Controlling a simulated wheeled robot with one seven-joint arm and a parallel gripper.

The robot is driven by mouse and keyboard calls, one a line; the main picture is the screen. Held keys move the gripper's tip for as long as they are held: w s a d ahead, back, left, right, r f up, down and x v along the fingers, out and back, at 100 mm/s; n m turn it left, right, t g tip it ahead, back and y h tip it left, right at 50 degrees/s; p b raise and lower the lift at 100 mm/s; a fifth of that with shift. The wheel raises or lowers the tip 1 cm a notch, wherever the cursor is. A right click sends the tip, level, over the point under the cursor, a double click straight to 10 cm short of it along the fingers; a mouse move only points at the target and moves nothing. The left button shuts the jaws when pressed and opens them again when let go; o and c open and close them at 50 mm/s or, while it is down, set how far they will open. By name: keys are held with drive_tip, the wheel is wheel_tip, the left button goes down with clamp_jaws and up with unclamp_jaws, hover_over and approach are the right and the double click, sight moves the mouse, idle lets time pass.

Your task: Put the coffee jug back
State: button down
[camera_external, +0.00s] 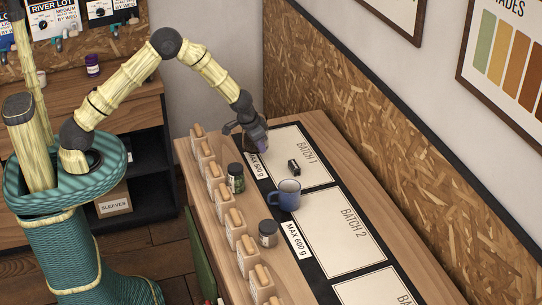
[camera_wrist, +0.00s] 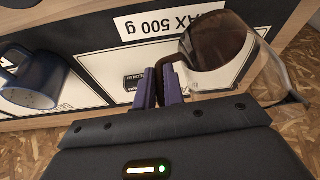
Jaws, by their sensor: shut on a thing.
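In the wrist view a clear glass coffee jug (camera_wrist: 224,52) with a brown handle (camera_wrist: 165,68) shows at the upper right. My gripper (camera_wrist: 160,88) has its purple fingers shut on the handle, with the jug's body to the right of the fingers. In the camera_external view my gripper (camera_external: 261,146) is at the far end of the counter, by the "BATCH 1" panel (camera_external: 310,152). The jug is hard to make out there against my gripper and wrist. I cannot tell whether its base touches the counter.
A blue mug (camera_external: 286,195) stands near the "BATCH 1" panel, also at left in the wrist view (camera_wrist: 38,82). A small black box (camera_external: 293,167) lies on that panel. Dark jars (camera_external: 235,178) (camera_external: 268,233) and wooden-topped containers (camera_external: 226,195) line the left side. The "BATCH 2" panel (camera_external: 337,240) is clear.

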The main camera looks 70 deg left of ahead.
drive_tip(key=shift+f+p, duration=0.35)
drive_tip(key=shift+f, duration=1.55)
drive_tip(key=shift+f, duration=0.15)
drive_tip(key=c, duration=1.5)
unclamp_jaws()
